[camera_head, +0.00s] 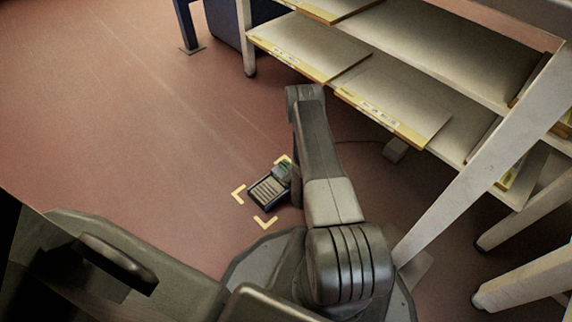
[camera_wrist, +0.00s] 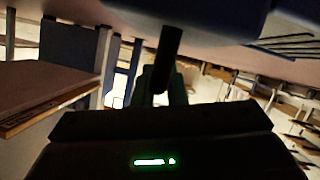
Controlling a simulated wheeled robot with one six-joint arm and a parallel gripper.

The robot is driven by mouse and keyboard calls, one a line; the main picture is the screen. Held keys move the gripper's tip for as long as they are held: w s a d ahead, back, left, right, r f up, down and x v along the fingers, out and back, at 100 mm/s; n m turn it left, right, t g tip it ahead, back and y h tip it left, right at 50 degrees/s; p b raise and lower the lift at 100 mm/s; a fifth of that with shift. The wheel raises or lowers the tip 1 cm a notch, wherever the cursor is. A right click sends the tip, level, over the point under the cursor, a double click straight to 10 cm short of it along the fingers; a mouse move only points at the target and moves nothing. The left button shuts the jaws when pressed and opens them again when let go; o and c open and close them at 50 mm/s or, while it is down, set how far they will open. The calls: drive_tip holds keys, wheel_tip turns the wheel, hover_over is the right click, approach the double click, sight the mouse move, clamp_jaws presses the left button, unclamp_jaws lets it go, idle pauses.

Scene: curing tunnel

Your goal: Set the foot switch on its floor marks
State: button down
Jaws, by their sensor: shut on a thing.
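The foot switch (camera_head: 268,190), a dark blue-grey pedal with a ribbed top, is at the floor within the yellow corner marks (camera_head: 239,194). It looks slightly turned, and I cannot tell whether it touches the floor. My arm hides its right side and any mark there. In the wrist view a blue-grey body with dark ribs, likely the foot switch (camera_wrist: 225,22), fills the top. My gripper (camera_wrist: 165,82) is shut on a dark bar at the foot switch; the grip is dim. In the head view the fingers are mostly hidden behind my arm.
A shelf rack (camera_head: 395,95) with boards and yellow edge labels stands at the right, its pale legs reaching the floor. A blue cabinet (camera_head: 228,22) is at the top. A thin cable (camera_head: 358,141) lies behind my arm. The red floor at left is clear.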

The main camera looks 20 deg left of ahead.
drive_tip(key=c, duration=1.5)
unclamp_jaws()
drive_tip(key=shift+p+v, duration=2.1)
drive_tip(key=shift+v, duration=3.95)
drive_tip(key=shift+r, duration=0.1)
